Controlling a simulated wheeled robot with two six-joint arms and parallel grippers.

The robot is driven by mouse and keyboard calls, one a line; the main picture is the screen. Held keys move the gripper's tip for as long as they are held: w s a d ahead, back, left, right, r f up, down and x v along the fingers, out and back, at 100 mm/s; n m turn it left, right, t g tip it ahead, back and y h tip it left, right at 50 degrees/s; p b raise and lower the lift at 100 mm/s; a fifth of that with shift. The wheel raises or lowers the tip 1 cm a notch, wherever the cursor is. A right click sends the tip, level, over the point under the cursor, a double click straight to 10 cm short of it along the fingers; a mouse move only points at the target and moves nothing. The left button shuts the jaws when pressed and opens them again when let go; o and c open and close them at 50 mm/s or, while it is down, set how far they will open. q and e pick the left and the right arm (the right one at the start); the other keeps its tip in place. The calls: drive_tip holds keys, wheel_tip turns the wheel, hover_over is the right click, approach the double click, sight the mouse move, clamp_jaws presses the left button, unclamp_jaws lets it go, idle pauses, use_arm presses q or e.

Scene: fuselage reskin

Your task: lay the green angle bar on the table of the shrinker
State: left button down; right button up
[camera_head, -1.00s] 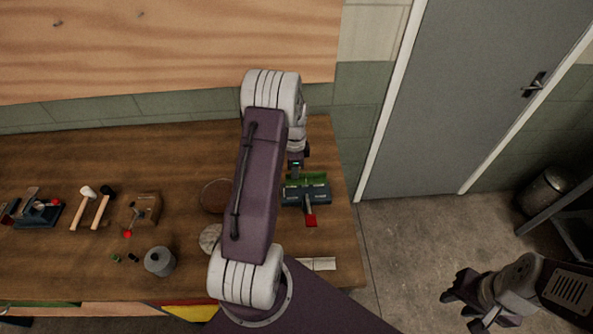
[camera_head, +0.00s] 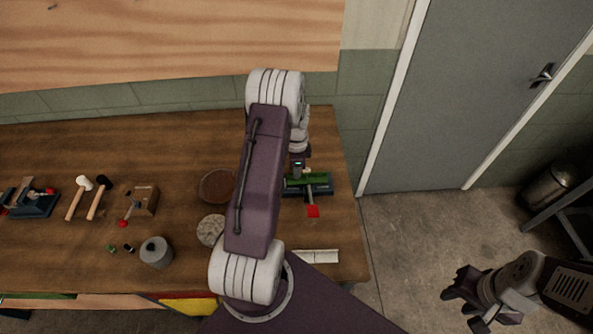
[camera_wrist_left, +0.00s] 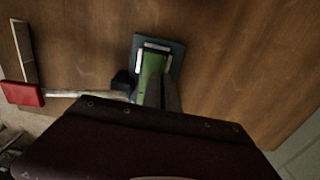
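The green angle bar (camera_head: 306,181) is at the shrinker (camera_head: 323,189), a dark blue tool with a red-ended lever (camera_head: 313,211) at the right end of the workbench. In the left wrist view, the green bar (camera_wrist_left: 152,76) lies over the shrinker's dark base (camera_wrist_left: 176,52). My left gripper (camera_head: 298,167) is above the shrinker and appears shut on the bar; my wrist hides part of the grip. I cannot tell whether the bar touches the shrinker's table. My right gripper (camera_head: 460,296) hangs empty and open over the floor, right of the bench.
On the wooden workbench (camera_head: 120,180) are two mallets (camera_head: 99,198), a grey cylinder (camera_head: 156,252), a brown round dish (camera_head: 216,186), a pale round pad (camera_head: 211,230) and another lever tool (camera_head: 34,203). A pale strip (camera_head: 318,257) lies near the front edge. A grey door is behind right.

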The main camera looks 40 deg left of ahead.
use_arm(q)
drive_tip(key=shift+f+b, duration=0.35)
drive_tip(key=shift+f, duration=0.3)
idle(0.4)
drive_tip(key=c, duration=1.6)
unclamp_jaws()
drive_tip(key=shift+r, duration=0.1)
wheel_tip(320, 180, up, 9)
drive_tip(key=shift+f+b, duration=0.1)
drive_tip(key=shift+b, duration=0.5)
